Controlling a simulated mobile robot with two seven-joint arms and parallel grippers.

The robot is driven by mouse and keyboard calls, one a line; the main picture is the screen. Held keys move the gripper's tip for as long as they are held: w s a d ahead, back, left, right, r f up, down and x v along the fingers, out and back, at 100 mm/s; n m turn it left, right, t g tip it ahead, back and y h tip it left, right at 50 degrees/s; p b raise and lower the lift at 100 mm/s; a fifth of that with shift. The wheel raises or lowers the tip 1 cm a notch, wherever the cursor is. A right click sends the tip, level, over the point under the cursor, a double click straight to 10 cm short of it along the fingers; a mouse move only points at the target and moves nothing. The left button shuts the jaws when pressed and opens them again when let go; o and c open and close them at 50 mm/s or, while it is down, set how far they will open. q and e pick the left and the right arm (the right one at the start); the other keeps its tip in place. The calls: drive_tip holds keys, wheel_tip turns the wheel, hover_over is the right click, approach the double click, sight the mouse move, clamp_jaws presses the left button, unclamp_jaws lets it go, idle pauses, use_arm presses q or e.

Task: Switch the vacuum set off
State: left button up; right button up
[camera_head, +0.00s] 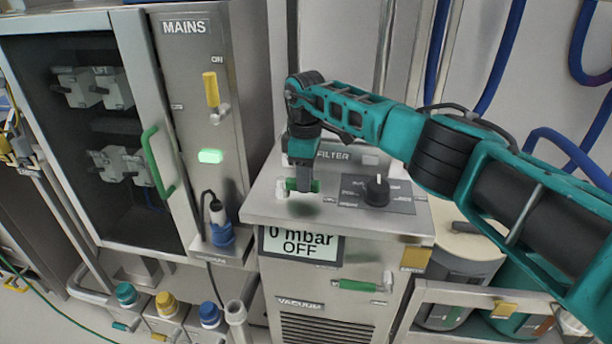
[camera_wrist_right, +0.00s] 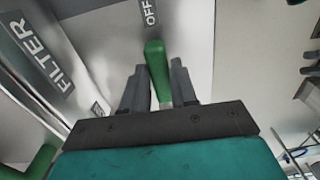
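The vacuum set is a grey cabinet (camera_head: 380,225) in the middle of the head view, and its display (camera_head: 300,245) reads "0 mbar OFF". A green lever (camera_head: 308,185) with a white hub sits on its top; in the wrist view the lever (camera_wrist_right: 157,70) points towards an "OFF" label (camera_wrist_right: 150,12). My right gripper (camera_head: 303,186) reaches down at the lever. Its fingers (camera_wrist_right: 157,85) stand on either side of the green lever, and a narrow gap shows beside the left finger, so it looks open. My left gripper is out of view.
A black knob (camera_head: 377,190) stands right of the lever. A panel marked "FILTER" (camera_head: 350,155) is behind. The MAINS cabinet (camera_head: 200,110) with a yellow lever and lit green lamp stands left. A green-handled valve (camera_head: 360,286) is on the front. Containers stand on a shelf at right.

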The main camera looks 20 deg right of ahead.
drive_tip(key=o, duration=0.4)
drive_tip(key=shift+c, duration=0.2)
wheel_tip(320, 180, up, 13)
idle(0.4)
